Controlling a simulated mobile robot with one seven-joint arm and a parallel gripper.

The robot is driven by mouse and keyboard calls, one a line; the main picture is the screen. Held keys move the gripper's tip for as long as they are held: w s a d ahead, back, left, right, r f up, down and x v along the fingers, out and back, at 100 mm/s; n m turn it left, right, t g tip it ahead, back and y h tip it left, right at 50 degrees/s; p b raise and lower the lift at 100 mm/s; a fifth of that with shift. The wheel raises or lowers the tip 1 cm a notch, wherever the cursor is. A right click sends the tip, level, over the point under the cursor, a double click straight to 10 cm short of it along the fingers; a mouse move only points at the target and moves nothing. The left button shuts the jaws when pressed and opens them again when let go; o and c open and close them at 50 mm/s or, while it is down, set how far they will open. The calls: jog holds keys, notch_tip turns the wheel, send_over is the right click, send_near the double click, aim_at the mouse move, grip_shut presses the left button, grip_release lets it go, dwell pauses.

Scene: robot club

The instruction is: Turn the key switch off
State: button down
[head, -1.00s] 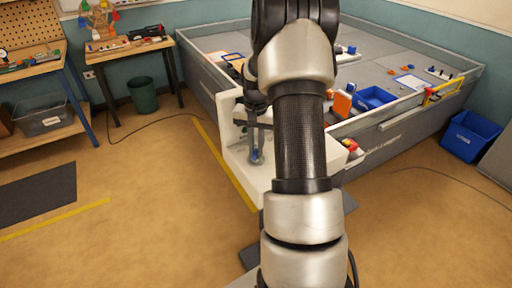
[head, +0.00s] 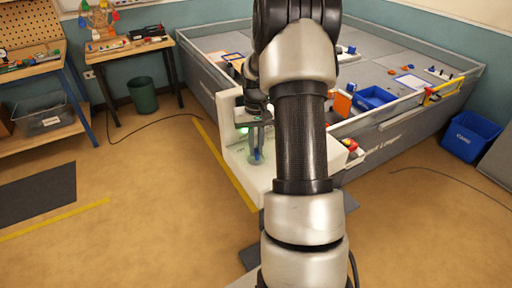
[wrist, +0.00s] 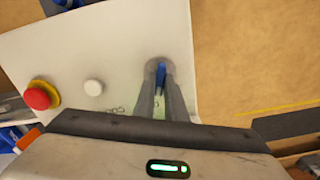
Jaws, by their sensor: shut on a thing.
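The key switch has a blue key (wrist: 161,75) set in a grey round collar on a white control panel (wrist: 110,45). In the wrist view my gripper (wrist: 160,82) has its two fingers on either side of the key, shut on it. In the head view my gripper (head: 256,153) is low over the white panel (head: 235,170), with the blue key (head: 255,155) showing between the fingers. A green glow (head: 243,130) shows beside it. The fingers hide part of the switch, and I cannot read its position.
On the panel are a red mushroom button with a yellow collar (wrist: 38,97) and a white button (wrist: 93,87). Behind stands a low-walled grey arena (head: 300,60) with small parts and a blue bin (head: 375,97).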

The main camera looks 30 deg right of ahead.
aim_at(256, 149)
jog(key=n, duration=0.6)
jog(key=shift+r, duration=0.1)
jog(key=n+p, duration=0.1)
jog(key=n, duration=0.5)
jog(key=shift+n, duration=0.3)
jog(key=shift+w, duration=0.1)
jog(key=c, duration=1.8)
grip_release()
notch_tip(256, 149, up, 17)
jog(key=shift+r, duration=0.2)
